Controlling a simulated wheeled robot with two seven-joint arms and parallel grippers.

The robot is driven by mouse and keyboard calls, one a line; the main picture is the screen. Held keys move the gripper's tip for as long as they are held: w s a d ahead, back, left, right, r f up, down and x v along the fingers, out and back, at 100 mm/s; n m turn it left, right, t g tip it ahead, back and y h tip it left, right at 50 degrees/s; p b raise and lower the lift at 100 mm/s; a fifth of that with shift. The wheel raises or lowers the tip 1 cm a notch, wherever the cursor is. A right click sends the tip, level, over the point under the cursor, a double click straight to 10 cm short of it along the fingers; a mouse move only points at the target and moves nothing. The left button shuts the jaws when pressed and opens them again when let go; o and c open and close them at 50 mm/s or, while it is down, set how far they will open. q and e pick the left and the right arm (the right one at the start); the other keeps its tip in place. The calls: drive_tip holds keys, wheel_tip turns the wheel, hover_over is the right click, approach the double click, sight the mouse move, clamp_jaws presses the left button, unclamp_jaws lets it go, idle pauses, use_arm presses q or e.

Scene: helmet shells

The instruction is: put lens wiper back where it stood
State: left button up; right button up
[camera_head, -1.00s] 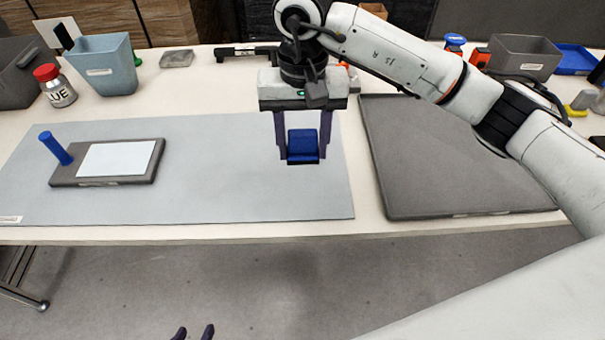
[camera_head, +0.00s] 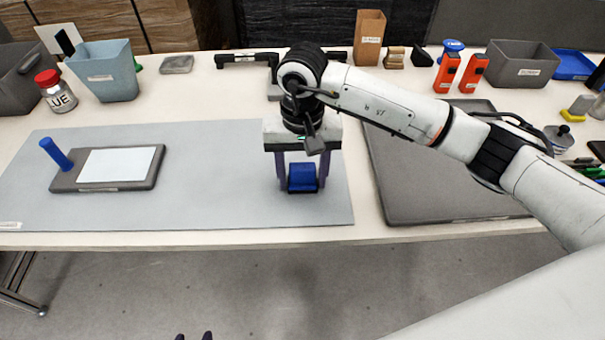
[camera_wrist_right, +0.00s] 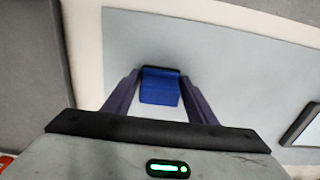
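A small blue block with a dark lower edge, which I take for the lens wiper (camera_head: 302,177), is between the fingers of my right gripper (camera_head: 302,184). It stays between them in the right wrist view (camera_wrist_right: 160,88), with a purple finger close on each side. The right gripper points down over the right part of the grey mat (camera_head: 230,205). I cannot tell whether the wiper touches the mat. My left gripper (camera_head: 194,336) shows only two dark fingertips, apart, at the bottom edge of the head view, in front of the table and away from the wiper.
A dark board (camera_head: 62,180) with a white panel and blue post lies on the mat's left. A large grey tray (camera_head: 440,190) is right of the mat. Bins, a red-capped bottle (camera_head: 57,92) and small tools line the back. The mat's middle is clear.

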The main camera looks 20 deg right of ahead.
sight(303, 167)
drive_tip(key=shift+o, duration=1.1)
drive_tip(key=shift+r, duration=0.15)
wheel_tip(303, 167, up, 12)
drive_tip(key=shift+r+b, duration=0.1)
drive_tip(key=shift+b, duration=0.3)
